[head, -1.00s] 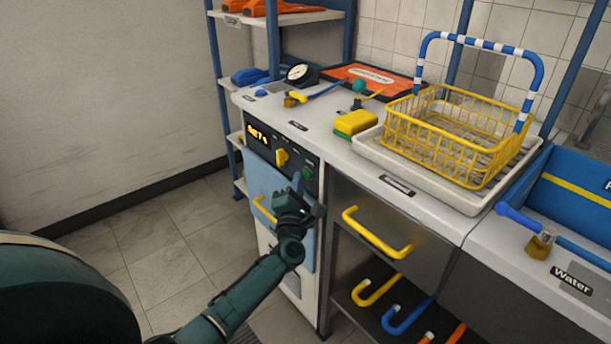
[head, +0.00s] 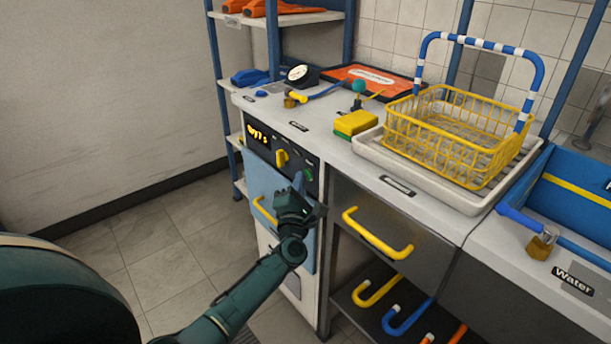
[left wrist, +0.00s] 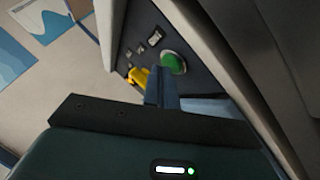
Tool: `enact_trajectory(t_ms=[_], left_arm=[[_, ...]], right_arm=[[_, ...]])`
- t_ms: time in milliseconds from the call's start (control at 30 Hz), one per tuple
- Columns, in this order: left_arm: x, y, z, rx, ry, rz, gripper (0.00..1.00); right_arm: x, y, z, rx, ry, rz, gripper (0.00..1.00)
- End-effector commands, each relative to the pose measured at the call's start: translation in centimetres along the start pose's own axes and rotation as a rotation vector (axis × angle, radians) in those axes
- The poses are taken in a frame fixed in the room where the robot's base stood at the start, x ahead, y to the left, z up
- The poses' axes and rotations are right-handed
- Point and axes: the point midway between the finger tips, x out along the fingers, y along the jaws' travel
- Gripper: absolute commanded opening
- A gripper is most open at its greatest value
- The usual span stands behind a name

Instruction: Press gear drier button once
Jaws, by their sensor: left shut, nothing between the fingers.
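The gear drier's dark control panel (head: 268,143) faces front, below the white counter. It has an orange display (head: 258,136), a yellow knob (head: 281,157) and a round green button (head: 308,174) at its right end. My left gripper (head: 299,182) is shut and empty, its blue fingertips just left of and below the green button. In the left wrist view the green button (left wrist: 173,63) shows just beyond the fingers (left wrist: 161,88), with the yellow knob (left wrist: 138,77) to its left. I cannot tell whether the fingertips touch the panel. My right gripper is not in view.
A yellow basket (head: 390,128) stands in a white tray (head: 365,150) on the counter, near a yellow-green sponge (head: 355,123). A yellow drawer handle (head: 376,233) sticks out right of my gripper. The floor at left is clear.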

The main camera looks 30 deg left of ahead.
Motion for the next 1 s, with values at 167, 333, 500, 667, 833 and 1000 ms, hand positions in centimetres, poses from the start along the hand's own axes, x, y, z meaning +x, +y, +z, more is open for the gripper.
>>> enact_trajectory(t_ms=[167, 333, 500, 667, 833, 1000], left_arm=[[-0.7, 0.6, -0.4, 0.0, 0.0, -0.001, 0.0], [-1.1, 0.8, -0.7, 0.0, -0.001, 0.0, 0.0], [-1.1, 0.8, -0.7, 0.0, -0.001, 0.0, 0.0], [-1.3, 1.0, -0.9, 0.002, 0.0, -0.001, 0.0], [-2.5, 1.9, -1.7, 0.002, 0.0, -0.002, 0.0], [-3.6, 2.7, -2.6, 0.002, 0.001, -0.002, 0.0]], right_arm=[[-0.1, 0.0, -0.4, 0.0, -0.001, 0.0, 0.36], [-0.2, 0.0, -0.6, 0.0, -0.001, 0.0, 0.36], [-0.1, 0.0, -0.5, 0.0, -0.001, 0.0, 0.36], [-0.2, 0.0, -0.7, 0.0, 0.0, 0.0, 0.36], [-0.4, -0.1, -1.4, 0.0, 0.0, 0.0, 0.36], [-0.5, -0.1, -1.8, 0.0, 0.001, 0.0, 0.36]])
